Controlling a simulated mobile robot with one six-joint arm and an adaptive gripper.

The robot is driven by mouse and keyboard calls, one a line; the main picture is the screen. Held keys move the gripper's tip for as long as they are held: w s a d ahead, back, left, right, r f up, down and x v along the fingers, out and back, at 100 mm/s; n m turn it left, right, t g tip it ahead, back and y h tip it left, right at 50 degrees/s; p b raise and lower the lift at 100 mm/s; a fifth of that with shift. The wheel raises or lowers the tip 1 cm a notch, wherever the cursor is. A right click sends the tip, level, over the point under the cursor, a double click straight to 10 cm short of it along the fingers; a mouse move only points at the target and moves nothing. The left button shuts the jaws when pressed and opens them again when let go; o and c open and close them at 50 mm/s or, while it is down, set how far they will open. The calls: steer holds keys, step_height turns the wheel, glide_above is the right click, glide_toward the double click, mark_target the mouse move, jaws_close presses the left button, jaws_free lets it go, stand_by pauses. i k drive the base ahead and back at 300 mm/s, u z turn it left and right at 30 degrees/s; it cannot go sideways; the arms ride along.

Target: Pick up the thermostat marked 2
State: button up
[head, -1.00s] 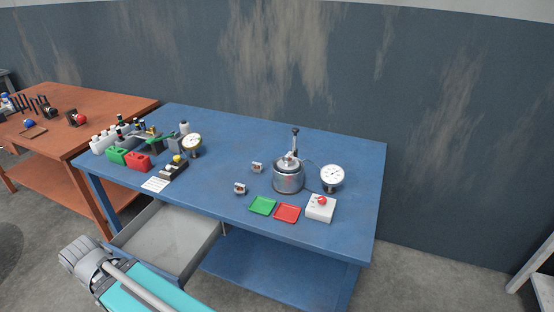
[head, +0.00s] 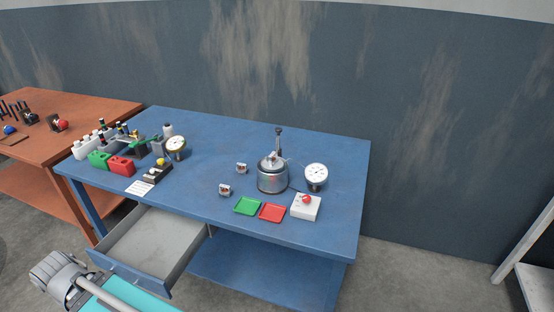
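Two small metal parts that look like thermostats stand on the blue table, left of the metal pot. One is farther back (head: 241,168) and the other is nearer the front (head: 225,190). Each shows a light tag or face with a small reddish-brown detail, but any number is too small to read, so I cannot tell which is marked 2. Part of my arm shows at the lower left, below the table. My gripper is not clearly in view.
The metal pot (head: 272,180) with an upright handle stands beside a dial gauge (head: 316,173). In front are a green tray (head: 247,206), a red tray (head: 272,213) and a white red-button box (head: 306,207). An open drawer (head: 150,240) juts out at the front left.

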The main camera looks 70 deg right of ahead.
mark_target(272, 158)
steer(key=z, duration=0.1)
steer(key=k, duration=1.35)
steer(key=z, duration=1.7)
steer(key=i, duration=1)
steer(key=z, duration=0.05)
